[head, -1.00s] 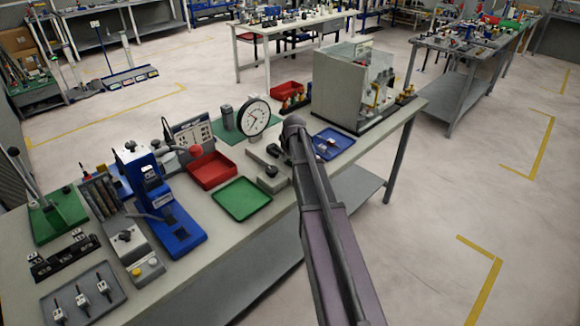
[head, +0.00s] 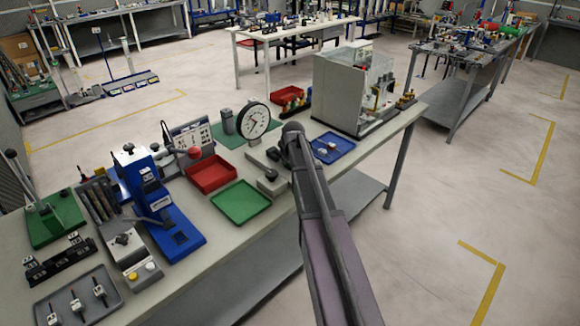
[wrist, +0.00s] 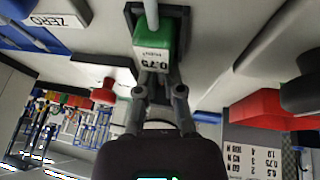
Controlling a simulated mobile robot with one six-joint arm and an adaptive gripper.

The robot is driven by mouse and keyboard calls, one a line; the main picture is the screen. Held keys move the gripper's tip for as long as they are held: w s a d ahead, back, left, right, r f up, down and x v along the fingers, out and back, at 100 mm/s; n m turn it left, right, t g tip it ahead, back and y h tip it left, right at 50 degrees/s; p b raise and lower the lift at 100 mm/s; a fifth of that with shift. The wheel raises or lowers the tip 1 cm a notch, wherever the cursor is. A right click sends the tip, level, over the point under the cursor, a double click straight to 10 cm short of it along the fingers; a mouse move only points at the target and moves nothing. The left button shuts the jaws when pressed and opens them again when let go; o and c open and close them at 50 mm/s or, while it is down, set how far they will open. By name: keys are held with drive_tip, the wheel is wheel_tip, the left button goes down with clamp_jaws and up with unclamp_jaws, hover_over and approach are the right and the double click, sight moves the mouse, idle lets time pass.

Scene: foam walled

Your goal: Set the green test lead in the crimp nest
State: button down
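The green test lead (wrist: 153,45) shows in the wrist view as a green block marked 0.75 with a pale stem rising from it. My gripper (wrist: 158,80) reaches up to its lower end, one dark finger on each side, and appears closed on it; the fingertips are partly hidden by the block. A dark square-edged frame (wrist: 184,22), perhaps the crimp nest, lies around or behind the lead. I cannot tell whether the lead is seated in it. In the head view my arm hides the gripper and the lead, near the dial gauge (head: 253,119).
On the bench are a green tray (head: 240,202), a red bin (head: 211,174), a blue tray (head: 331,146) with small parts, a blue press (head: 148,185) and a grey tray (head: 63,311) with several leads. A grey enclosure (head: 340,95) stands to the right. The wrist view shows a value chart (wrist: 262,150).

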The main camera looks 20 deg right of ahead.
drive_tip(key=shift+r, duration=0.2)
idle(0.4)
wheel_tip(320, 180, up, 2)
drive_tip(key=p, duration=0.2)
drive_tip(key=shift+p, duration=0.3)
drive_tip(key=shift+r+p, duration=0.85)
drive_tip(key=shift+r, duration=0.05)
drive_tip(key=s+d, duration=0.1)
drive_tip(key=s, duration=1.5)
drive_tip(key=shift+d+r+p, duration=0.25)
drive_tip(key=shift+r+p, duration=0.1)
drive_tip(key=shift+r, duration=0.05)
drive_tip(key=shift+w, duration=0.15)
